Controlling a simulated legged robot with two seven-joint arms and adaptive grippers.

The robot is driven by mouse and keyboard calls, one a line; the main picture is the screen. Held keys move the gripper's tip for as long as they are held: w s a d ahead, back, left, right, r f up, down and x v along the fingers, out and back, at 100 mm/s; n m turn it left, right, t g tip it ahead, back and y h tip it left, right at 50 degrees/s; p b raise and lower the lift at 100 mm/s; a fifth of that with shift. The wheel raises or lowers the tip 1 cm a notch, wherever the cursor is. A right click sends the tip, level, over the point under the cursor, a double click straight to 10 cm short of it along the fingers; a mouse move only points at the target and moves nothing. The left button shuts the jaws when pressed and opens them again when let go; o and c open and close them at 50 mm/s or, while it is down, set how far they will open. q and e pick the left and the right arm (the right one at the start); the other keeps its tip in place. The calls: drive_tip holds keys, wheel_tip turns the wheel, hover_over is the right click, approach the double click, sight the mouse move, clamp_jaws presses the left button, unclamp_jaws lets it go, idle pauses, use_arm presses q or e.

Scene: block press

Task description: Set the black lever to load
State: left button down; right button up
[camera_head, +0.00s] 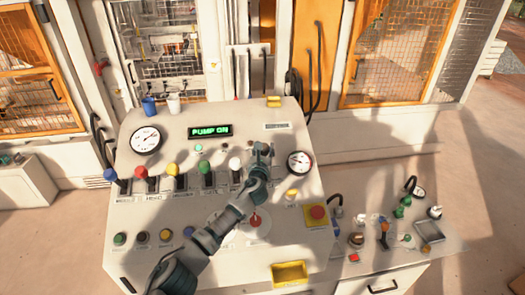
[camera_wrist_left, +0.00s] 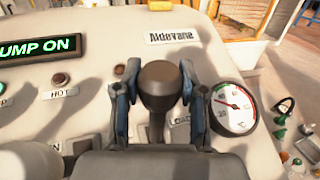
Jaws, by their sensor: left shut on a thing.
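The black lever (camera_wrist_left: 160,82) stands on the sloped control panel (camera_head: 150,215), with its round dark knob between the two fingers of my left gripper (camera_wrist_left: 155,88). The fingers are shut on the knob, one on each side. A partly covered label reading LOAD (camera_wrist_left: 180,121) is on the panel just right of the lever's shaft. In the head view my left gripper (camera_head: 262,152) reaches over the panel from below and mostly hides the lever. The slot and base of the lever are hidden by the gripper. My right gripper is not in view.
A white-knobbed lever (camera_head: 234,163) stands close left of my gripper, with green, yellow, red and blue ones in the same row. A dial gauge (camera_head: 299,163) is just right. The display (camera_head: 210,132) reads PUMP ON. A red emergency button (camera_head: 317,212) is lower right.

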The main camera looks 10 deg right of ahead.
use_arm(q)
drive_tip(key=shift+w+a+f, duration=0.1)
drive_tip(key=shift+w+a, duration=0.05)
drive_tip(key=shift+a, duration=0.1)
drive_tip(key=shift+d, duration=0.35)
drive_tip(key=c, duration=0.8)
unclamp_jaws()
drive_tip(key=shift+f, duration=0.1)
drive_tip(key=shift+o, duration=0.8)
drive_tip(key=shift+w+a, duration=0.1)
drive_tip(key=shift+w, duration=0.05)
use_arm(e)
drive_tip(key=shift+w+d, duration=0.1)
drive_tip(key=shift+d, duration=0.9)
use_arm(q)
drive_tip(key=shift+s, duration=0.25)
drive_tip(key=v, duration=1.1)
drive_tip(key=shift+s+f, duration=0.15)
drive_tip(key=shift+s, duration=0.1)
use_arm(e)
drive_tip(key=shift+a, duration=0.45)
